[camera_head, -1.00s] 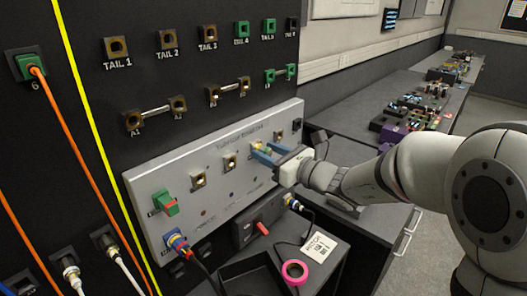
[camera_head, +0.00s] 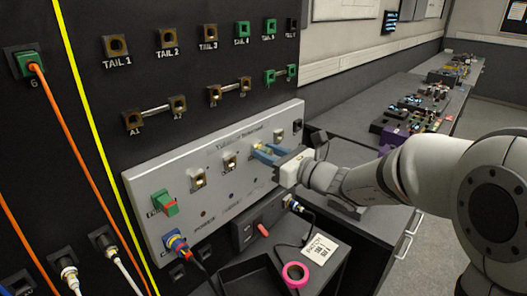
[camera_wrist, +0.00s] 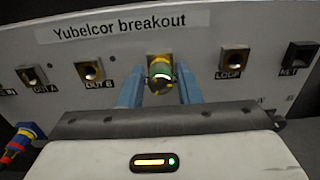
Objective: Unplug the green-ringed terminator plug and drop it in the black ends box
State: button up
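The green-ringed terminator plug (camera_wrist: 160,74) sits in a socket of the grey breakout panel (camera_wrist: 210,45), between the sockets marked OUT B and LOOP. It has a yellowish body and a pale green ring. My gripper (camera_wrist: 160,80) has its two blue fingers on either side of the plug, with a narrow gap showing, so it looks open around it. In the head view, my gripper (camera_head: 265,152) reaches the panel from the right and partly hides the plug. A black open-topped box (camera_head: 232,274), seemingly the ends box, stands below the panel and looks empty where visible.
A pink tape ring (camera_head: 295,274) and a white note (camera_head: 320,248) lie right of the box. A black unit with a red part (camera_head: 258,222) sits under the panel. A green connector (camera_head: 164,203) and a blue plug with cable (camera_head: 176,245) are at the panel's left.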

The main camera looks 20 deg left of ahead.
grip_shut()
jog(key=shift+f+b, duration=0.1)
jog(key=shift+b, duration=0.45)
jog(key=shift+n+b, duration=1.2)
jog(key=shift+b, duration=0.65)
jog(key=shift+n+b, duration=0.7)
jog(key=shift+b, duration=0.6)
jog(key=shift+n+b, duration=0.9)
jog(key=shift+b, duration=0.5)
jog(key=shift+b, duration=0.55)
jog(key=shift+n+b, duration=1.1)
jog(key=shift+b, duration=0.55)
